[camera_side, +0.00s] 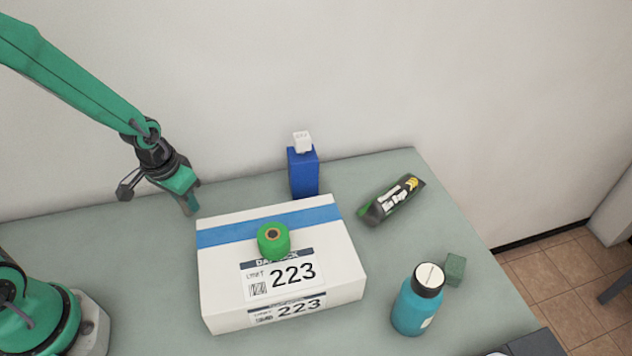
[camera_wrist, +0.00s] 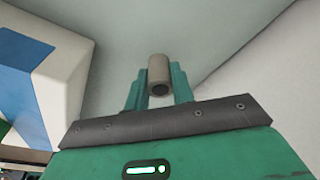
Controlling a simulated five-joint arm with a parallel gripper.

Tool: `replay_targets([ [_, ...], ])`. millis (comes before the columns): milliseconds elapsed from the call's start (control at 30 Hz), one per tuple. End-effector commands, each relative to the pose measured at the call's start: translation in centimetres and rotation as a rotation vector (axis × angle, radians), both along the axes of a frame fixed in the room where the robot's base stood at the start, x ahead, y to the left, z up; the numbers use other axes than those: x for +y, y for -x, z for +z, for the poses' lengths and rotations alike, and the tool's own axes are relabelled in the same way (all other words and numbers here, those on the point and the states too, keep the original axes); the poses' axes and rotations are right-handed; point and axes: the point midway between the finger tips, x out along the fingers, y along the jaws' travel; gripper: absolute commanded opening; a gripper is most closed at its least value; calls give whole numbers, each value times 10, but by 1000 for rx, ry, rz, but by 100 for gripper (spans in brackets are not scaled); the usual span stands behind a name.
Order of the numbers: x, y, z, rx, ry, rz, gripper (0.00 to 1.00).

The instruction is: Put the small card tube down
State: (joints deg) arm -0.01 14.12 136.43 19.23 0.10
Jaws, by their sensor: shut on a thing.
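The small card tube (camera_wrist: 158,70), grey-brown with a dark hollow end, sits between the two green fingers of my gripper (camera_wrist: 157,88) in the wrist view. My gripper is shut on it. In the side view my gripper (camera_side: 189,206) points down at the left of the white box, low near the back of the table. The tube is hard to make out there, and I cannot tell whether it touches the tabletop.
A white box (camera_side: 221,285) marked 223 stands close right of my gripper, with a green roll (camera_side: 273,241) on top. The table (camera_side: 140,275) is clear left of the box.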

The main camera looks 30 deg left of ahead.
Motion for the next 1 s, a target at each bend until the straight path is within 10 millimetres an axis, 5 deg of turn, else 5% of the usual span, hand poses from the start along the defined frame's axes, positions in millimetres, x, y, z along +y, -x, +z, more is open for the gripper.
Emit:
replay_targets([
  [200,0,0,-17,1,0,0,3],
  [700,0,0,-23,2,0,0,3],
  [733,0,0,-23,1,0,0,28],
  [800,0,0,-22,1,0,0,42],
  [1000,0,0,-22,0,0,0,46],
])
